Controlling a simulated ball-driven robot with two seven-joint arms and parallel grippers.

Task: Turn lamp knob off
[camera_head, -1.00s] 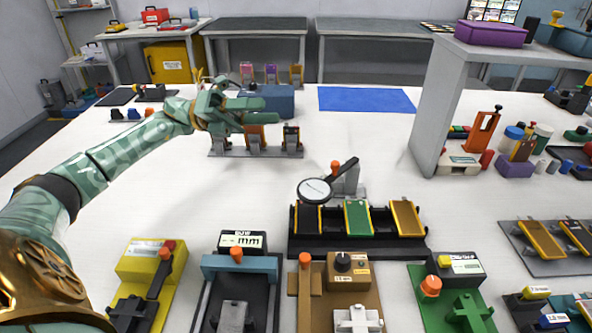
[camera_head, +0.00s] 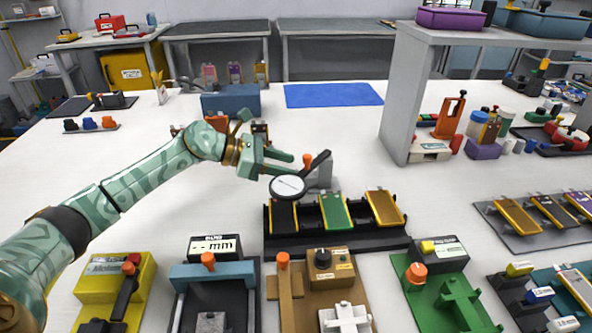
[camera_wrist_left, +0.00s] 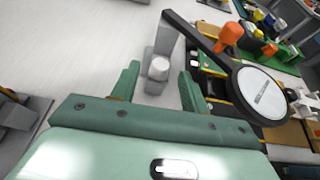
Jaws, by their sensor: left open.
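The magnifier lamp has a round lens (camera_head: 287,187), a black arm and a grey stand (camera_head: 322,174), standing behind the black cell rack. An orange knob (camera_head: 307,159) shows beside the black arm. In the left wrist view, the lens (camera_wrist_left: 262,92) and orange knob (camera_wrist_left: 230,34) are at the right. A pale round knob (camera_wrist_left: 158,68) on a grey block lies ahead, between the lines of the fingers. Which knob is the lamp's cannot be told. My left gripper (camera_head: 279,163) is open and empty, just left of the stand; its fingers (camera_wrist_left: 160,85) appear apart in the wrist view.
The black rack (camera_head: 340,240) with several pouch cells is in front of the lamp. Several test fixtures line the near edge, including a yellow one (camera_head: 115,280) and a green one (camera_head: 440,295). A grey shelf (camera_head: 400,100) stands right.

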